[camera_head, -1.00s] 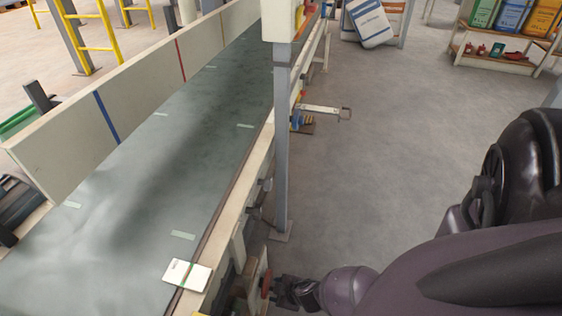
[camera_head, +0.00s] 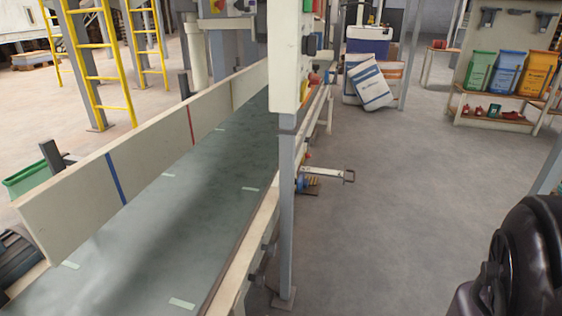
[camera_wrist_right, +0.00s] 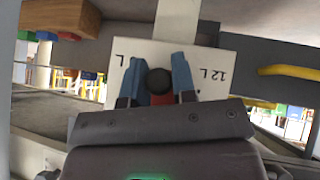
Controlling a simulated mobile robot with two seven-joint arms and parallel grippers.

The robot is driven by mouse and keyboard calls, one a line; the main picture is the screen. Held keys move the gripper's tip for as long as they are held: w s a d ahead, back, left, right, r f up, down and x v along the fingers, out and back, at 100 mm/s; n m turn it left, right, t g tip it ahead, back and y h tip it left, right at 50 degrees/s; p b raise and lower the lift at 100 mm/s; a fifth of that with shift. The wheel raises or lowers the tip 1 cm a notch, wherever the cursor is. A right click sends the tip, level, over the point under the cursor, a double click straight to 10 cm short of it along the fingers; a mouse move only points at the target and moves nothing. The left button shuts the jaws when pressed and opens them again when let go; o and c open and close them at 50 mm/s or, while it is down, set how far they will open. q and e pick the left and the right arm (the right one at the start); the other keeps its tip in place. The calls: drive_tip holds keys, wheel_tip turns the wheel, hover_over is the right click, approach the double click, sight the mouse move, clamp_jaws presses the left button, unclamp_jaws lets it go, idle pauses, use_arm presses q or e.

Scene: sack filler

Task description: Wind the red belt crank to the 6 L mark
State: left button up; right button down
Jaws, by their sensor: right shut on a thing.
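In the right wrist view, my right gripper (camera_wrist_right: 160,74) has its blue fingers closed on either side of a dark round knob (camera_wrist_right: 159,82). A piece of the red crank (camera_wrist_right: 162,99) shows just under the knob, between the fingers. Behind it is a white scale plate (camera_wrist_right: 222,58). An upside-down "12 L" is on its right part and an "L" on its left, with its number hidden by the finger. No 6 L mark is readable. The head view shows neither gripper, only part of my right arm at the lower right.
The green belt (camera_head: 165,235) runs away along the left, beside a pale side wall (camera_head: 150,150) with blue and red stripes. A grey post (camera_head: 287,220) stands at its near side. A metal hand crank (camera_head: 325,174) sticks out beyond it. The floor (camera_head: 410,200) to the right is clear.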

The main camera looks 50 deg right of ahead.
drive_tip(key=shift+w+a+r+y+p, duration=0.15)
drive_tip(key=shift+w+r+y+p, duration=0.4)
drive_tip(key=shift+p, duration=0.45)
drive_tip(key=shift+s+a+f+m+g+y, duration=0.1)
drive_tip(key=shift+s+f+m+g+y, duration=0.1)
drive_tip(key=shift+m+g+y, duration=0.25)
use_arm(q)
drive_tip(key=r, duration=0.1)
drive_tip(key=w+r, duration=0.1)
drive_tip(key=r, duration=0.1)
drive_tip(key=shift+w+r+t, duration=0.25)
drive_tip(key=shift+w+t, duration=0.1)
drive_tip(key=shift+t, duration=0.05)
use_arm(e)
drive_tip(key=shift+s+f, duration=0.1)
drive_tip(key=shift+s, duration=0.05)
